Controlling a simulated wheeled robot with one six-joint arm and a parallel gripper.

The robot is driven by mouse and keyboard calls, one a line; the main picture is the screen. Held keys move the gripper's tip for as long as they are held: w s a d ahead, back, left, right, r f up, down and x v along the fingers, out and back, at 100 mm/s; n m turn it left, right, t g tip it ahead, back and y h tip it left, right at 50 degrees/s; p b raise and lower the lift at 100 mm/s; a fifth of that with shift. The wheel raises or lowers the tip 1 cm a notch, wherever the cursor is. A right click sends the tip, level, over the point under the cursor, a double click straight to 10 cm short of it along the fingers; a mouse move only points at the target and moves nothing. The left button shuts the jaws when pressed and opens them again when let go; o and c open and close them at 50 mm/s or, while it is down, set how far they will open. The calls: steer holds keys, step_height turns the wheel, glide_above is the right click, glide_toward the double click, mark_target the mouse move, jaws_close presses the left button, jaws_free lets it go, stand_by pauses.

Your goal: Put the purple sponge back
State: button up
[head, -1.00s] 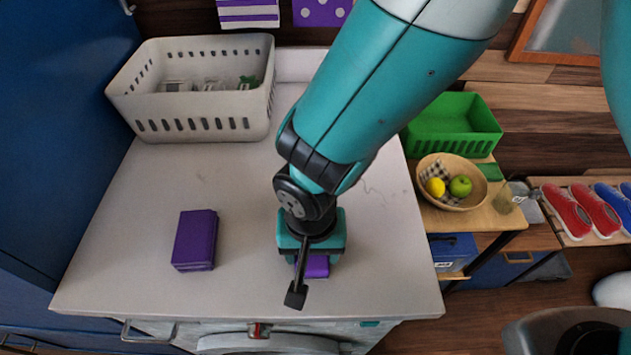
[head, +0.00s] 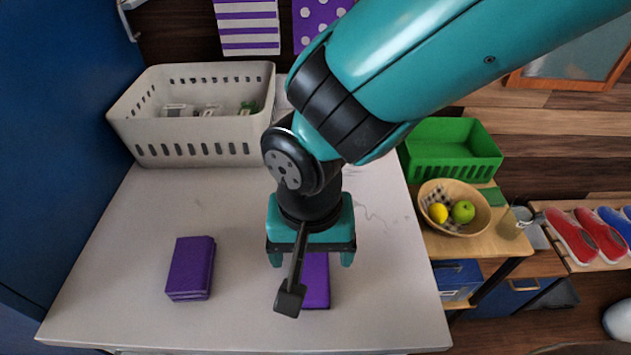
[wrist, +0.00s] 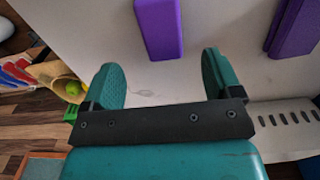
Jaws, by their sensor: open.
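A purple sponge (head: 316,281) lies on the light countertop, below and just in front of my gripper, partly hidden by it in the head view. It also shows in the wrist view (wrist: 160,28), beyond the fingertips and apart from them. My gripper (head: 311,260) is open and empty above the counter; its two teal fingers (wrist: 162,70) stand wide apart. A second purple block (head: 190,268), which looks like two layers stacked, lies to the left on the counter and at the upper right in the wrist view (wrist: 293,25).
A white slotted basket (head: 195,153) with small items stands at the counter's back left. Right of the counter are a green crate (head: 450,170) and a fruit bowl (head: 455,218) on a wooden shelf. The countertop (head: 240,215) between the purple blocks is clear.

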steer(key=s+d+r+n+y, duration=0.3)
steer(key=d+r+n, duration=0.3)
steer(key=d+r, duration=0.7)
steer(key=d+y, duration=0.1)
steer(key=d, duration=0.2)
steer(key=shift+d+n, duration=0.3)
steer(key=shift+d, duration=0.1)
steer(key=shift+c, duration=0.2)
